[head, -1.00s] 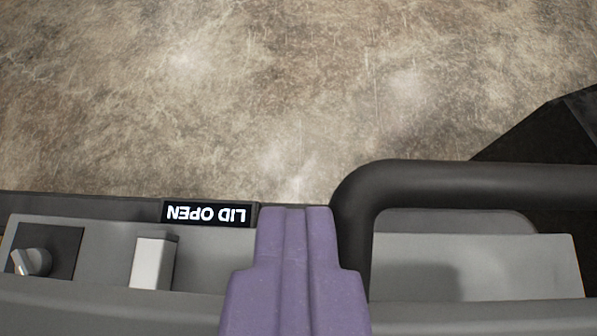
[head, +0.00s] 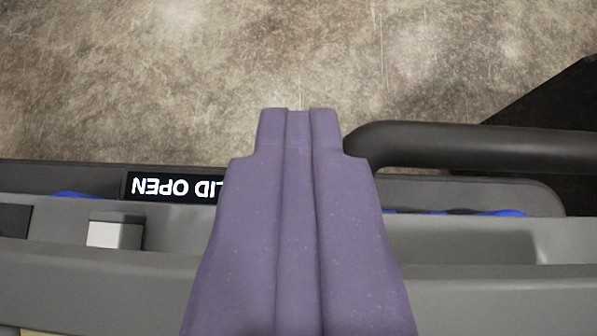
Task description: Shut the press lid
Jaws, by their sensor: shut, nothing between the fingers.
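The press lid shows as a grey panel (head: 480,238) with a dark round handle bar (head: 475,146) on the right side of the head view. A small black display (head: 172,187) at left reads "LID OPEN", upside down and partly covered by my gripper. My purple gripper (head: 297,112) is shut and empty in the middle of the view. Its tip reaches past the panel edge over the floor, just left of the handle's bend. I cannot tell whether it touches the handle or the panel.
A pale block-like switch (head: 114,233) sits left of my gripper. Blue parts (head: 497,213) show along the panel edge. A dark angular shape (head: 560,105) stands at the right. The mottled floor (head: 150,80) beyond is clear.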

